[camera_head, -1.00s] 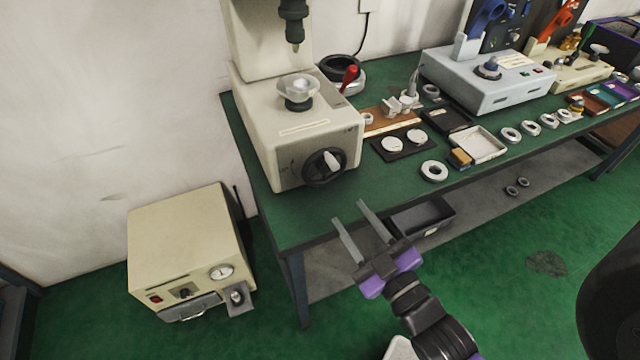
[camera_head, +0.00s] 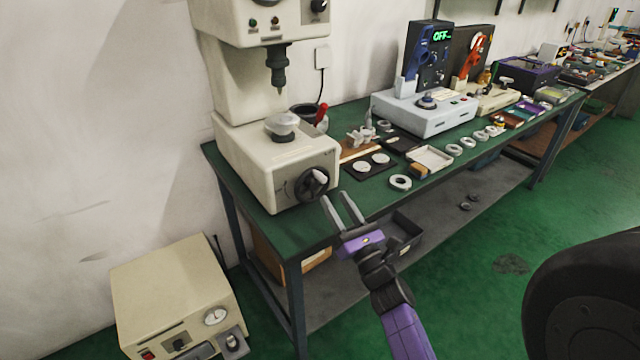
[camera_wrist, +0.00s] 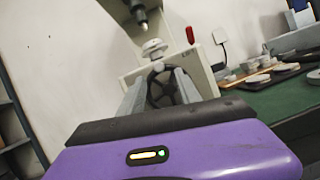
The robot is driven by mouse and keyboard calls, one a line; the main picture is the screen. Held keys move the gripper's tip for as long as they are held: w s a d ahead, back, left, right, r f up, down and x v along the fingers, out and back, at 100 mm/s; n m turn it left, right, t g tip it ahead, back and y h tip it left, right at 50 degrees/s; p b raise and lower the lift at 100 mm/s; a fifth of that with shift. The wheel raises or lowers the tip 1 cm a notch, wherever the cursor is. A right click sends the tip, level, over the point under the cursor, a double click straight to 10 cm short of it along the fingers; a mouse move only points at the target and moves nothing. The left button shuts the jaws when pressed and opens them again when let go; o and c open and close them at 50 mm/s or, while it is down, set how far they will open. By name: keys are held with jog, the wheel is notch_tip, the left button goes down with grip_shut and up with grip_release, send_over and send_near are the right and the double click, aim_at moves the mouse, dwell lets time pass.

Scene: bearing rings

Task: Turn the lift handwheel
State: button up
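The lift handwheel (camera_head: 311,184) is a black wheel with a pale knob, on the front of a cream bench machine (camera_head: 262,172) at the near left end of the green table. In the wrist view the handwheel (camera_wrist: 165,88) shows straight ahead, between my two fingers, below the word LIFT. My gripper (camera_head: 337,203) is open, its two grey fingers apart with nothing between them in the head view. It is just in front of and slightly right of the wheel. In the wrist view my gripper (camera_wrist: 160,92) partly covers the wheel's lower edge. Whether the fingertips touch the wheel I cannot tell.
A beige box with a gauge (camera_head: 178,298) stands on the floor at lower left. White rings (camera_head: 400,182), a tray (camera_head: 430,158) and a pale blue device (camera_head: 424,112) lie along the table. A dark bin (camera_head: 402,240) is on the lower shelf.

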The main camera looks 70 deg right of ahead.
aim_at(322, 179)
jog(key=p+x, duration=0.2)
jog(key=x, duration=0.5)
jog(key=shift+w+d+r, duration=0.15)
jog(key=shift+w+r, duration=0.05)
jog(key=shift+w, duration=0.1)
jog(key=shift+c, duration=0.2)
grip_shut()
